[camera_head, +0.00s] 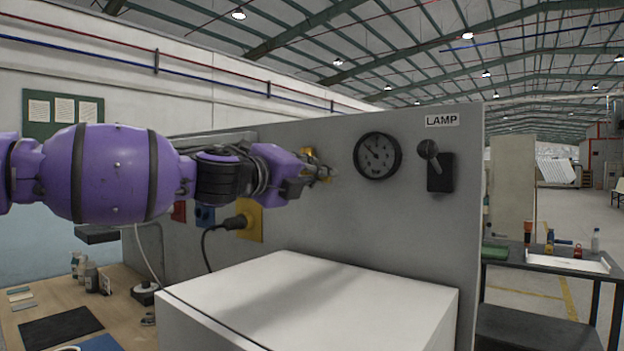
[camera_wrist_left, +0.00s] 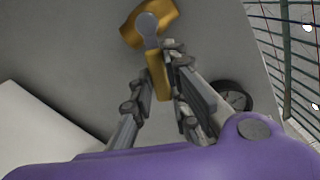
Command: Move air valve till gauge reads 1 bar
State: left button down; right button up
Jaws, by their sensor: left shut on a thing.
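The round black gauge (camera_head: 378,156) is on the upright grey panel, with a dark face and a light needle pointing to the upper left. Its scale is too small to read. The yellow air valve (camera_head: 308,155) is left of the gauge, mostly hidden behind my purple left gripper (camera_head: 326,173). In the left wrist view the valve (camera_wrist_left: 150,24) shows a yellow body and a yellow lever (camera_wrist_left: 158,76). The left gripper (camera_wrist_left: 161,72) is shut on that lever, one finger on each side. The gauge's dark rim (camera_wrist_left: 232,96) shows at the right there. My right gripper is not in view.
A black lever switch (camera_head: 440,170) sits under a LAMP label, right of the gauge. A white box (camera_head: 310,305) stands in front of the grey panel (camera_head: 340,225). A yellow socket with a black plug (camera_head: 240,221) is below my left arm; its cable hangs down.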

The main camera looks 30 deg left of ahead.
pick_arm(q)
jog(key=shift+d+r+n, duration=0.2)
jog(key=shift+r+n, duration=0.1)
jog(key=shift+n, duration=0.4)
jog(key=c, duration=1.7)
grip_release()
jog(key=shift+s+r, duration=0.1)
jog(key=s, duration=0.4)
jog(key=s+a, duration=0.1)
jog(key=s, duration=0.6)
jog(key=shift+s+a, duration=0.35)
jog(key=shift+s, duration=0.05)
